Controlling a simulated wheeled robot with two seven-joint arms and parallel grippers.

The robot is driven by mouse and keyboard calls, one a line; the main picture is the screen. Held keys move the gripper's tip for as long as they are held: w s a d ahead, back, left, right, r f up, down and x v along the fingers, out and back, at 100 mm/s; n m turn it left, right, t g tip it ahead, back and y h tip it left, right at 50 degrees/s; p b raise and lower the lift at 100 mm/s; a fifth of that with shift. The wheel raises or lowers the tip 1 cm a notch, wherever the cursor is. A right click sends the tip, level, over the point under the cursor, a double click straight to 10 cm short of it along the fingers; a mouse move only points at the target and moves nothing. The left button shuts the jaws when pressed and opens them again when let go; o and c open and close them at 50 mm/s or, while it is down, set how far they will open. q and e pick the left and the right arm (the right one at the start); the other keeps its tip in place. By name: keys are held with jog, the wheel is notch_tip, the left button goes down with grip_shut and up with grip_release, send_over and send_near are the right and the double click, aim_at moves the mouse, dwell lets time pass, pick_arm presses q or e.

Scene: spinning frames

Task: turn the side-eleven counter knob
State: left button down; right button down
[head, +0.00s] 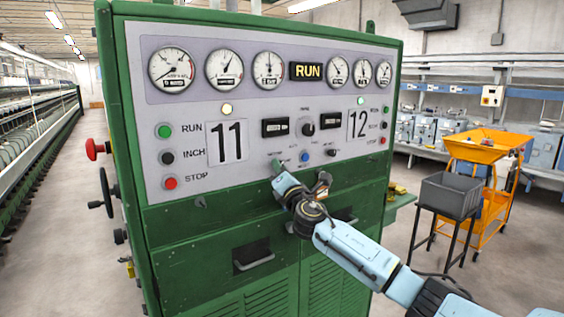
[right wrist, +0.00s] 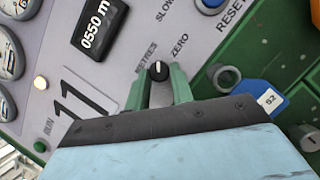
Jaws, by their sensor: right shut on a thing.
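The side-eleven counter knob (right wrist: 158,70) is a small black knob with a white pointer line, between the METRES and ZERO labels in the right wrist view. My right gripper (head: 277,164) reaches the lower part of the control panel from the right. Its green fingers stand on both sides of the knob and are shut on it. In the head view the gripper hides this knob. The eleven-side counter (head: 275,127) is a black window beside the large 11; in the right wrist view it (right wrist: 99,22) reads 0550 m. My left gripper is not in view.
The panel (head: 205,107) also bears gauges, a RUN display (head: 307,71) and a central selector knob (head: 308,126). Drawer handles (head: 253,262) jut out below. A grey bin (head: 450,195) and orange cart (head: 483,147) stand at right.

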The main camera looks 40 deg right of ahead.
jog(key=shift+a+r+m+g+h+p, duration=0.1)
jog(key=shift+m+g+h+p, duration=0.3)
jog(key=shift+m+p, duration=0.9)
jog(key=shift+a+r+m+g+h+p, duration=0.15)
jog(key=shift+m+g+p, duration=0.65)
jog(key=shift+m, duration=0.9)
jog(key=shift+d+r+m+g+h+p, duration=0.1)
jog(key=shift+m+g+h+p, duration=0.3)
jog(key=shift+m+p, duration=0.9)
jog(key=shift+y, duration=0.25)
jog(key=c, duration=1.2)
grip_release()
jog(key=shift+a, duration=0.1)
jog(key=b+v, duration=0.3)
jog(key=v, duration=1)
jog(key=shift+s, duration=0.15)
jog(key=shift+a+r, duration=0.1)
